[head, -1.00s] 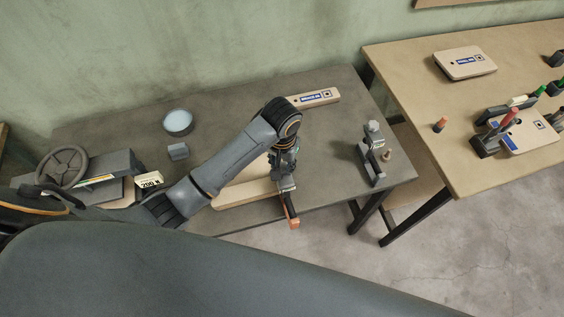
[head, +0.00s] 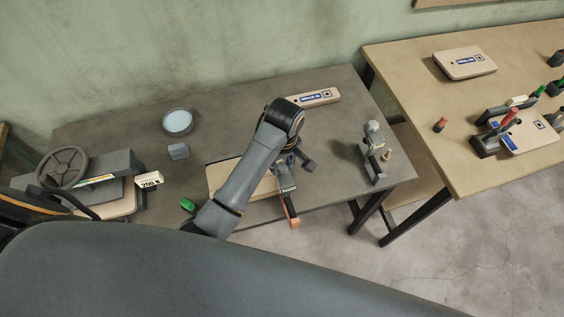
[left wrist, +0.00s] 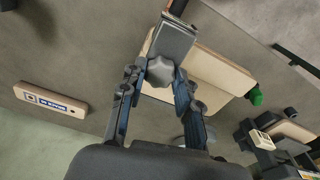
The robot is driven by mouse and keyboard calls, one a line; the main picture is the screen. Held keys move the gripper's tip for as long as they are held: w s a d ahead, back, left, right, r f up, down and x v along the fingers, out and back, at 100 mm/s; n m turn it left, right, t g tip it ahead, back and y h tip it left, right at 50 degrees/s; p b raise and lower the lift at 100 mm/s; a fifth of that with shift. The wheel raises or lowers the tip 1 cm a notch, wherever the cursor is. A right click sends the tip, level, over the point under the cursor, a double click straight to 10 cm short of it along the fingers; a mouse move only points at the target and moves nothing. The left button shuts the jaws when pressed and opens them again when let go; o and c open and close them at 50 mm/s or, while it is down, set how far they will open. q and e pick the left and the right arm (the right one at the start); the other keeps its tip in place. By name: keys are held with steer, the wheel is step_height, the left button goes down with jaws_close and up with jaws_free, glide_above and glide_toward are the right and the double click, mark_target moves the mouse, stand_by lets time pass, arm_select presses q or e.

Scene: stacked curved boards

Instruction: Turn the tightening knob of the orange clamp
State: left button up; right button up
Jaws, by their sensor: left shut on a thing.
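The orange clamp (head: 293,222) sits over the near right edge of the stacked curved boards (head: 226,180), its orange end jutting past the table's front edge. In the left wrist view, the clamp's grey body (left wrist: 172,42) ends in a grey star-shaped tightening knob (left wrist: 160,72). My left gripper (left wrist: 160,79) is shut on this knob, one finger on each side. The boards show behind it in the left wrist view (left wrist: 215,72). In the head view, my left arm hides the knob and part of the boards. My right gripper is not in view.
A green piece (head: 188,204) lies by the boards' left end. A grey clamp-like tool (head: 373,152) stands at the table's right. A round dish (head: 178,121), a grey block (head: 178,151) and a labelled board (head: 313,97) lie behind. The table between them is clear.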

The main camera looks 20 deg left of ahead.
arm_select(q)
steer(key=shift+n, duration=0.7)
steer(key=o, duration=1.1)
steer(key=shift+o, duration=0.2)
